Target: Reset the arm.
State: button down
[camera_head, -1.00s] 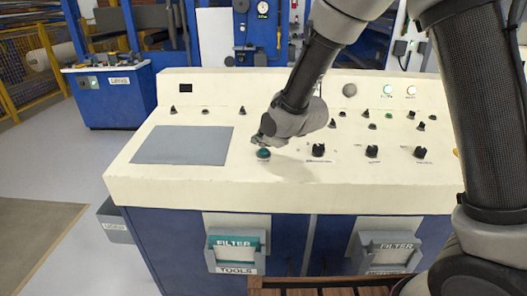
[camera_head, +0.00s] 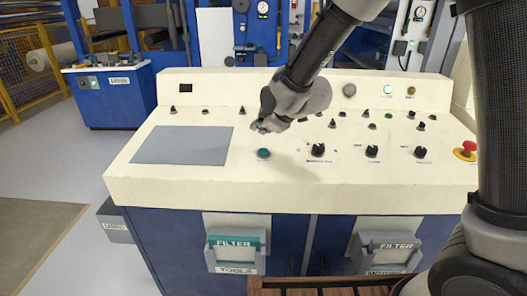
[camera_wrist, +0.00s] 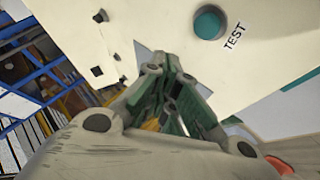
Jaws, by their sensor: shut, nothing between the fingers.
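My gripper (camera_head: 262,126) is above the cream top of the control console (camera_head: 290,193), raised clear of a round teal button (camera_head: 263,153). In the wrist view my gripper (camera_wrist: 165,58) shows its fingers closed together with nothing between them. The teal button also shows in the wrist view (camera_wrist: 208,22), beside a label reading TEST. My arm reaches in from the upper right.
A blue cabinet (camera_head: 112,97) stands back left.

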dwell(0.3)
jog(key=s+d+f+m+g, duration=0.1)
jog(key=s, duration=0.1)
jog(key=s+d+f+m+g+h, duration=0.1)
jog(key=s+f, duration=0.1)
jog(key=s+d+f+m+g, duration=0.1)
jog(key=s+f, duration=0.1)
jog(key=shift+d+f+h, duration=0.15)
jog(key=shift+d+h, duration=0.15)
jog(key=shift+h, duration=0.1)
jog(key=shift+m+g+h, duration=0.4)
jog(key=shift+m+g, duration=0.3)
jog(key=shift+m, duration=0.2)
jog(key=s+d, duration=0.3)
jog(key=s+d+r+m+h, duration=0.1)
jog(key=s+d+r+m, duration=0.3)
jog(key=s+d, duration=0.3)
jog(key=s+d+r+m+h, duration=0.1)
jog(key=s+d+r+m, duration=0.3)
jog(key=d, duration=0.9)
jog(key=s+d+r+m+h, duration=0.1)
jog(key=s+d+r+m, duration=0.3)
jog(key=s+d+r, duration=0.5)
jog(key=shift+s+d+t, duration=0.4)
jog(key=shift+s+d, duration=0.15)
jog(key=shift+d, duration=0.55)
jog(key=shift+d, duration=0.1)
